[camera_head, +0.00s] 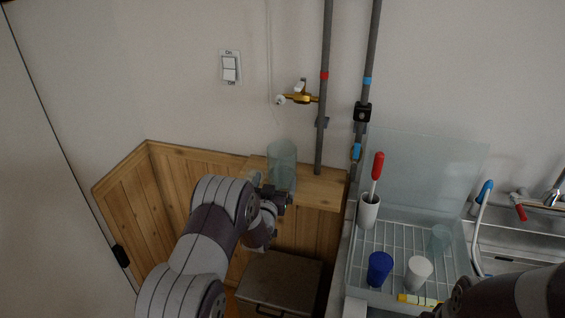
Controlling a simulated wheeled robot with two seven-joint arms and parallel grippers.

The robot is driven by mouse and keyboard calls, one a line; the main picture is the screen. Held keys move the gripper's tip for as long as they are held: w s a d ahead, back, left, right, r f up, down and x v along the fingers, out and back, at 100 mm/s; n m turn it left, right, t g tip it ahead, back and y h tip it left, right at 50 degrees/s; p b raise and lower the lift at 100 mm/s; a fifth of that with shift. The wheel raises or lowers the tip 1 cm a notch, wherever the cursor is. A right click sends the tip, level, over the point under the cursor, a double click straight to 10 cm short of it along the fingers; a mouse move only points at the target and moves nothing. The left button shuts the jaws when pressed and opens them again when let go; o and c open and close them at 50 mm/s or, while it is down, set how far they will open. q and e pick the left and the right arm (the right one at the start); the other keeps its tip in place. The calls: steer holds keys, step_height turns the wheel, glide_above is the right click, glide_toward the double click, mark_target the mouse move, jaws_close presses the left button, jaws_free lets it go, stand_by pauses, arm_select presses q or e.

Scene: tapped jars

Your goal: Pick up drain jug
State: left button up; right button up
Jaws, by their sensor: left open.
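A clear, greenish see-through jug (282,160) stands upright on a wooden ledge (322,188) against the wall, below a brass tap (299,98). My left gripper (283,199) is open at the front of the jug's lower part and overlaps it in the picture. I cannot tell whether its fingers touch the jug or stand around it. The gripper hides part of the jug's base. My right arm comes in at the bottom right corner, dark, and its fingers cannot be made out.
Grey pipes (323,130) run down the wall just right of the jug. A wire dish rack (393,240) at the right holds a blue cup (379,268), a white cup (418,272) and a red-handled brush (377,166). A lidded box (279,280) stands below the ledge.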

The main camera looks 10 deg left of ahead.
mark_target(281, 169)
arm_select(q)
steer(key=w, duration=0.2)
steer(key=w+p, duration=0.2)
steer(key=w, duration=0.1)
steer(key=shift+w+a+f, duration=0.25)
steer(key=shift+w+a, duration=0.1)
steer(key=shift+w+d, duration=0.15)
steer(key=shift+w, duration=0.3)
steer(key=c, duration=1.2)
steer(key=shift+r, duration=0.1)
jaws_close()
